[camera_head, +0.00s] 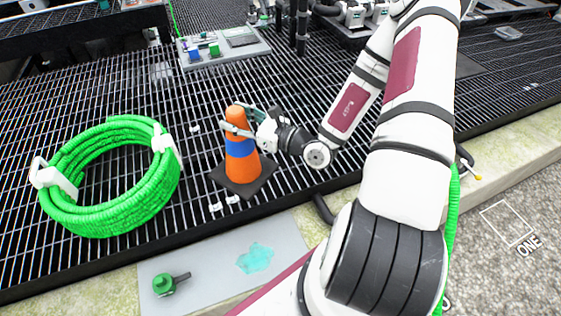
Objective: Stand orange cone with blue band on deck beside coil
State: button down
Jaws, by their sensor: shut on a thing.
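The orange cone (241,168) with a blue band stands upright on its dark square base, on or just above the black grated deck (205,108); I cannot tell if the base touches. My gripper (238,122) is shut on the upper part of the cone, coming in from the right, with its fingers around the cone near the top. The green coil (108,222), bound with white straps, lies on the deck to the left of the cone, with a clear gap between them.
A grey plate (215,268) with a green fitting (164,285) and a teal patch lies in front of the deck. A grey panel (223,45) with small blue and green blocks sits behind. Small white clips lie near the cone's base. Black posts and equipment stand at the back.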

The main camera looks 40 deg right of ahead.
jog(key=s+d+f+m+h+b, duration=0.1)
jog(key=s+d+f+b, duration=0.3)
jog(key=d+b, duration=0.4)
jog(key=s+d+f+t+h+b, duration=0.1)
jog(key=s+d+f+b, duration=0.3)
jog(key=d+b, duration=0.4)
jog(key=s+d+f+m+h+b, duration=0.1)
jog(key=s+d+f+h+b, duration=0.15)
jog(key=s+d+b, duration=0.4)
jog(key=w+d+f+b, duration=0.2)
jog(key=w+d+b, duration=0.2)
jog(key=w, duration=0.4)
jog(key=w+d+f+b, duration=0.3)
jog(key=w+d+b, duration=0.1)
jog(key=w, duration=0.4)
jog(key=shift+d+f+y, duration=0.35)
jog(key=shift+d+y, duration=0.05)
jog(key=shift+y, duration=0.05)
jog(key=shift+f, duration=0.1)
jog(key=c, duration=0.8)
grip_release()
